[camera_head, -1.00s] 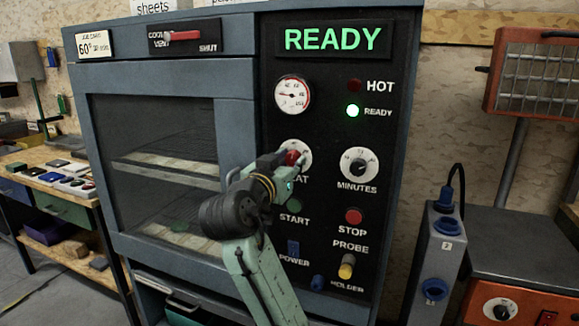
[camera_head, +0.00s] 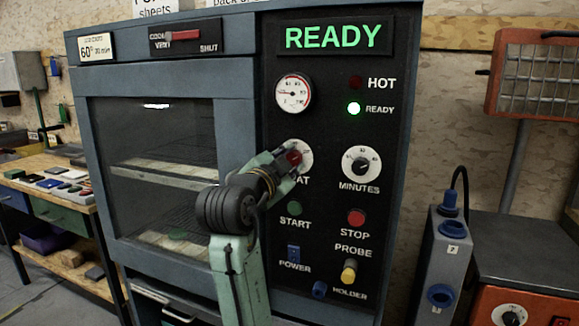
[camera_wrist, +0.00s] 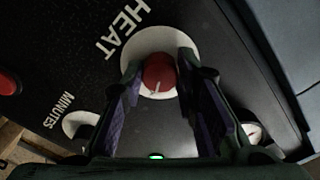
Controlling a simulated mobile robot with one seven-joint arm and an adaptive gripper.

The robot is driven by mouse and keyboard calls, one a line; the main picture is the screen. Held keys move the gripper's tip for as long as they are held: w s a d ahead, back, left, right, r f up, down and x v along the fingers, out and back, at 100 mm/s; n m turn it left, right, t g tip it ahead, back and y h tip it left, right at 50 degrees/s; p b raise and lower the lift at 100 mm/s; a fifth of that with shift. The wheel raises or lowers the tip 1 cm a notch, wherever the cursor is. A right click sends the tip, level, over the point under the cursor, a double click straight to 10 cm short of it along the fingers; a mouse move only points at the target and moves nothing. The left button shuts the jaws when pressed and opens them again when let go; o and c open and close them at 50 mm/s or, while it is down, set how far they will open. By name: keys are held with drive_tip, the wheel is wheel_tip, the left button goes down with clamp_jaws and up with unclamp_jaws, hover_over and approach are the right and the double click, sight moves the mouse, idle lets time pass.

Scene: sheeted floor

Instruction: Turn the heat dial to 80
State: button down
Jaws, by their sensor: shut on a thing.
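The heat dial (camera_head: 294,156) is a red knob on a round white plate on the black control panel, above the partly covered word HEAT. In the wrist view the red knob (camera_wrist: 159,73) sits between my two fingertips, with a pale pointer line on its face. My gripper (camera_head: 291,161) is shut on this knob, one finger on each side. The gripper covers part of the scale, and I cannot read the numbers near the pointer. A round gauge (camera_head: 294,93) with a red-edged scale is above the dial. The green display (camera_head: 332,38) reads READY.
The minutes dial (camera_head: 361,162) is close on the right. The start button (camera_head: 294,208), stop button (camera_head: 356,217), power switch (camera_head: 293,252) and yellow probe (camera_head: 349,270) are below. The oven's glass door (camera_head: 155,130) is shut at left. A blue-capped grey box (camera_head: 445,250) stands at right.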

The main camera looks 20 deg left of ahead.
drive_tip(key=shift+m, duration=0.3)
drive_tip(key=c, duration=1.2)
unclamp_jaws()
drive_tip(key=shift+c, duration=0.2)
drive_tip(key=s, duration=1.2)
drive_tip(key=shift+a, duration=0.2)
